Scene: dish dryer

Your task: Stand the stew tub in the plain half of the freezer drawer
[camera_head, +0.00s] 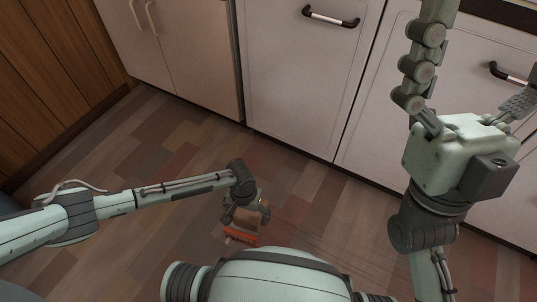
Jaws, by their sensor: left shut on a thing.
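My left gripper (245,212) is low over the floor at the lower middle of the head view. It is shut on a small orange-red and tan thing (241,236), seemingly the stew tub, mostly hidden by the gripper and cut off below by my own body. I cannot tell its tilt. My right gripper (480,70) is raised at the upper right, its fingers spread wide apart, with nothing between them. No open freezer drawer shows, and I cannot tell which front, if any, belongs to it.
White appliance or cabinet fronts line the back. One closed front (307,75) has a dark-ended bar handle (331,17); another (385,130) stands to its right. A pale cabinet (180,50) and wood panelling (45,80) are at the left. The patchwork wood floor (150,150) is clear.

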